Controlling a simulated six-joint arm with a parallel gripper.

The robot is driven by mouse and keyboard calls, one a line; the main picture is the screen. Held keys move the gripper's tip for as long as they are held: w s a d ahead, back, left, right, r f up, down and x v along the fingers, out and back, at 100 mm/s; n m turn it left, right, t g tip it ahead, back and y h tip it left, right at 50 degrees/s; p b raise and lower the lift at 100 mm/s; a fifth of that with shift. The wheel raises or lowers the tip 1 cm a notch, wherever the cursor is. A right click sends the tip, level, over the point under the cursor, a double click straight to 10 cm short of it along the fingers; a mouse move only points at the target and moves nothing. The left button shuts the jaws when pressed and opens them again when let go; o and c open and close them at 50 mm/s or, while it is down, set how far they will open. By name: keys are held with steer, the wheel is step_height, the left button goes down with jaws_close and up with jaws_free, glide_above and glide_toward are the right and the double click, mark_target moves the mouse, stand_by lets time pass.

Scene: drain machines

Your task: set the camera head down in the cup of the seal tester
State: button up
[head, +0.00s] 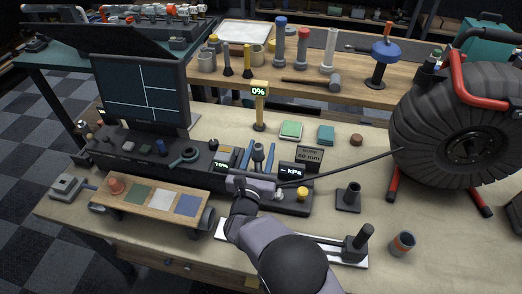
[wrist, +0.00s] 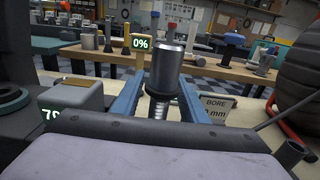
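My gripper (head: 259,158) reaches in from the bottom of the head view, over the right part of the long dark console. Its two blue fingers stand on either side of the camera head (wrist: 167,66), a silver cylinder with a dark collar and a ribbed spring below, held upright in the wrist view. The fingers appear closed on it at the collar. The seal tester (head: 291,170) seems to be the console end with the "-- kPa" display and yellow knob. Its cup is not clearly seen; my gripper and arm cover part of that end.
A cable runs right to the big black reel (head: 462,140). A yellow "0%" post (head: 259,105) stands behind. A screen (head: 143,92) rises left.

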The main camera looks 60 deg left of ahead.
mark_target(257, 163)
steer(key=shift+s+d+f, duration=0.1)
steer(key=shift+b+v, duration=0.75)
steer(key=shift+v, duration=2.8)
